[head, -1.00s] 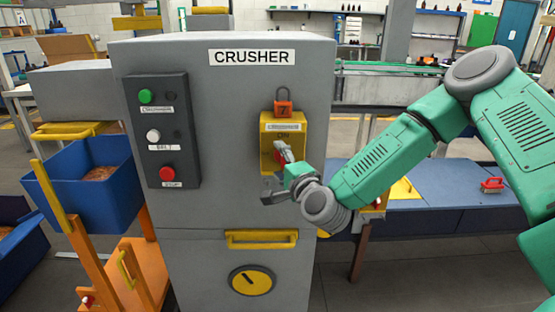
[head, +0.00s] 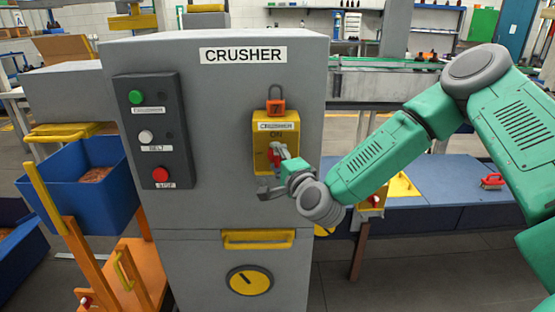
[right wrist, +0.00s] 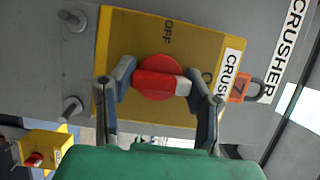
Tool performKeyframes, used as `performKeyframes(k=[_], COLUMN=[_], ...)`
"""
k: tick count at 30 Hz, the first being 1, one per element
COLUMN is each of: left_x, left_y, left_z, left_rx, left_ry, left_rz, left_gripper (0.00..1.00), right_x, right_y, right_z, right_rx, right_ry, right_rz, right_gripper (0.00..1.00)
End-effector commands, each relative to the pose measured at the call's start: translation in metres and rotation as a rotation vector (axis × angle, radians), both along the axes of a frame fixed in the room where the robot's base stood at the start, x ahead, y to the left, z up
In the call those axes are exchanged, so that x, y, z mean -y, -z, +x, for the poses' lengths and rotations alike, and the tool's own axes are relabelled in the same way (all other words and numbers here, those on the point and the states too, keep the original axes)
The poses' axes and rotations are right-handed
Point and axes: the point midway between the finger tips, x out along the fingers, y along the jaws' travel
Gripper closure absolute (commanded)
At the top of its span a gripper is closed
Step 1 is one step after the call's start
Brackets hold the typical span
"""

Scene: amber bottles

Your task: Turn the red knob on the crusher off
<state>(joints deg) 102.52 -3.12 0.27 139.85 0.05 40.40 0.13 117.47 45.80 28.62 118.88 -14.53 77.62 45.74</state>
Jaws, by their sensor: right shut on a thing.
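The grey crusher (head: 215,120) stands in front of me with a yellow switch panel (head: 290,125) on its face. The red knob (right wrist: 157,64) sits on this panel in the right wrist view. The knob's grip bar lies across that picture, its pale end towards the partly hidden ON label (right wrist: 207,76); the OFF label (right wrist: 167,33) is above the knob there. My right gripper (right wrist: 160,82) is shut on the knob, one finger at each end of the bar. In the head view my right gripper (head: 276,172) covers most of the knob. My left gripper is out of view.
A red padlock (head: 275,105) hangs above the panel. A black button box (head: 154,130) with green, white and red buttons is to its left. A yellow handle (head: 258,239) juts out below. A blue bin (head: 85,190) on an orange cart stands at the left.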

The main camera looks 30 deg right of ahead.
Motion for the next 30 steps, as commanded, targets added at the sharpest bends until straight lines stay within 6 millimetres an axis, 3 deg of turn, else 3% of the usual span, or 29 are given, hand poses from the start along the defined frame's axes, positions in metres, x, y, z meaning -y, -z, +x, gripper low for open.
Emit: performKeyframes(k=[11, 30], left_x=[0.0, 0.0], left_y=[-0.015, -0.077], left_z=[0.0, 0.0], left_rx=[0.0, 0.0], left_ry=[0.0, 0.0], left_rz=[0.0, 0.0], left_gripper=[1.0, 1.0], right_x=[-0.003, -0.002], right_y=[0.004, 0.004], right_z=[-0.003, -0.004], right_rx=[-0.074, -0.374], right_ry=[-0.01, -0.011], right_rz=[-0.093, -0.584], right_gripper=[0.86, 0.86])
